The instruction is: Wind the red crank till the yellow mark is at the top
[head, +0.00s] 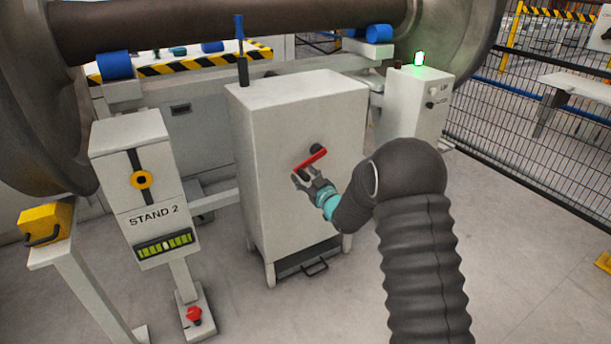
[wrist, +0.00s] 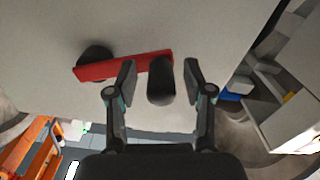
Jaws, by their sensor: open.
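The red crank (head: 312,159) is on the front face of a pale grey cabinet (head: 290,215). In the head view its arm slopes from lower left to upper right, with a dark hub at the upper right. In the wrist view the red arm (wrist: 110,69) runs from the dark hub (wrist: 94,56) to a dark handle (wrist: 160,85). My gripper (wrist: 160,78) is open, with one finger on each side of the handle and visible gaps. My gripper (head: 304,176) is at the crank's lower-left end in the head view. I cannot make out a yellow mark on the crank.
A STAND 2 post (head: 145,205) with an orange-yellow ring (head: 140,180) and green gauge (head: 165,244) stands left of the cabinet. A red button (head: 194,314) is near its foot. A box with a green lamp (head: 419,57) stands behind right.

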